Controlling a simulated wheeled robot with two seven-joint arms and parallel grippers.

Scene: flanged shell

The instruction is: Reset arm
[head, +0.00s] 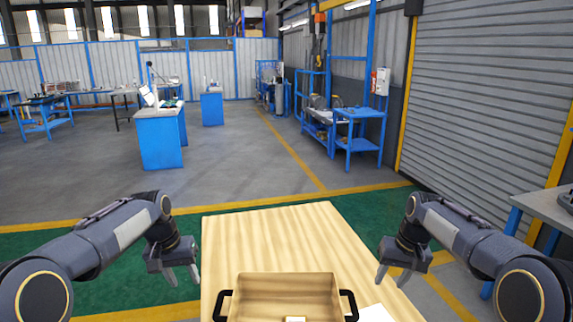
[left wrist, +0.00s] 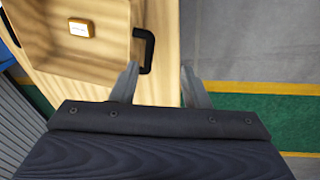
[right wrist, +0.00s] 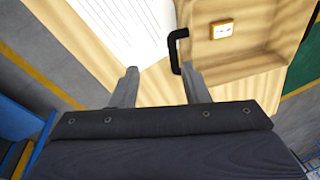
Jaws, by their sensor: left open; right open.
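My left gripper (head: 183,277) is open and empty, just left of the wooden table's edge. Its two fingers (left wrist: 160,85) also show apart in the left wrist view. My right gripper (head: 393,278) is open and empty over the table's right side. Its fingers (right wrist: 160,88) are apart in the right wrist view. Between the arms, a wooden box (head: 285,284) with black side handles stands at the table's near edge. A small white and tan item lies inside it, seen whole in the left wrist view (left wrist: 81,29) and the right wrist view (right wrist: 222,30).
The wooden table (head: 270,235) is clear behind the box. A white ribbed sheet or panel (right wrist: 125,30) lies on it beside the box's right handle (head: 349,304). A grey workbench (head: 545,206) stands at the far right. Blue cabinets and benches are well beyond reach.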

